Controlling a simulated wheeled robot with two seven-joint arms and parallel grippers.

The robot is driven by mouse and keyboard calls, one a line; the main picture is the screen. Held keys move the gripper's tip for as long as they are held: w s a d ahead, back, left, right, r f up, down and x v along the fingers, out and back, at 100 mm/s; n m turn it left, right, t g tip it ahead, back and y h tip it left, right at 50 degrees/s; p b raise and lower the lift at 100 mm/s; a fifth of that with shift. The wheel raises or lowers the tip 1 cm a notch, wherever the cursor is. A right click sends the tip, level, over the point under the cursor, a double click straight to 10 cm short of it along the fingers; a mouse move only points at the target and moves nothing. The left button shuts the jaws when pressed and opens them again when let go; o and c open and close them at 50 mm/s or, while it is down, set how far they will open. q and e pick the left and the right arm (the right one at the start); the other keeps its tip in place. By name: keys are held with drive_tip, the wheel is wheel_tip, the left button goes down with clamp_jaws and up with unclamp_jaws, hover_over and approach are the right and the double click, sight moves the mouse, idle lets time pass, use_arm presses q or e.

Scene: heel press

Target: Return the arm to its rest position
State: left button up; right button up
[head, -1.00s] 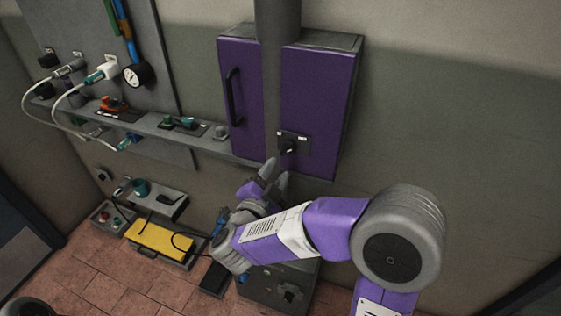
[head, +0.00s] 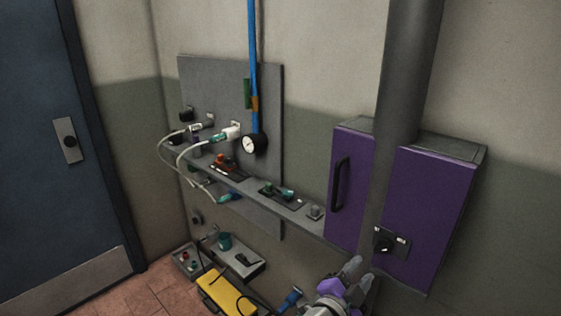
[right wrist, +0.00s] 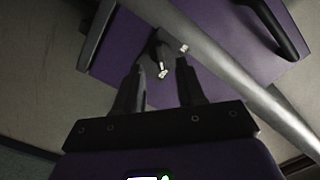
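My right gripper (head: 357,277) shows at the bottom edge of the head view, below and left of the black rotary knob (head: 384,243) on the purple cabinet (head: 437,215). In the right wrist view the two dark fingers (right wrist: 162,82) stand apart with nothing between them. The knob (right wrist: 160,52) lies beyond the fingertips, apart from them as far as I can see. Most of my right arm is outside the head view. My left gripper is in neither view.
A grey pipe (head: 398,110) runs down the cabinet front. Below are a yellow case (head: 227,292) and a grey tray (head: 243,263). A blue door (head: 60,130) stands far left.

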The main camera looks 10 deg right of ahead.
drive_tip(key=w+a+f+n+y+p, duration=0.1)
drive_tip(key=w+a+f+n+y, duration=0.2)
drive_tip(key=f, duration=0.5)
drive_tip(key=w+a+f+n+y+p, duration=0.1)
drive_tip(key=w+f+n+y, duration=0.1)
drive_tip(key=f+n+y, duration=0.45)
drive_tip(key=s+a+f+n+g+y, duration=0.1)
drive_tip(key=s+a+f+g, duration=0.1)
drive_tip(key=f, duration=0.4)
drive_tip(key=s+a+f+n+g+y, duration=0.1)
drive_tip(key=s+f, duration=0.1)
drive_tip(key=f, duration=0.5)
drive_tip(key=s+a+f+n+g+y+p, duration=0.1)
drive_tip(key=s+a+f+n+g+y, duration=0.1)
drive_tip(key=s+f, duration=0.4)
drive_tip(key=s+a+f+n+g+y+p, duration=0.1)
drive_tip(key=s+f+g, duration=0.5)
drive_tip(key=s, duration=0.7)
drive_tip(key=a+n+g+y, duration=0.1)
drive_tip(key=a+y, duration=0.1)
drive_tip(key=a, duration=0.1)
drive_tip(key=shift+a+f, duration=0.2)
drive_tip(key=shift+f, duration=0.15)
drive_tip(key=shift+o, duration=0.3)
drive_tip(key=shift+y, duration=0.25)
drive_tip(key=shift+w+a, duration=0.1)
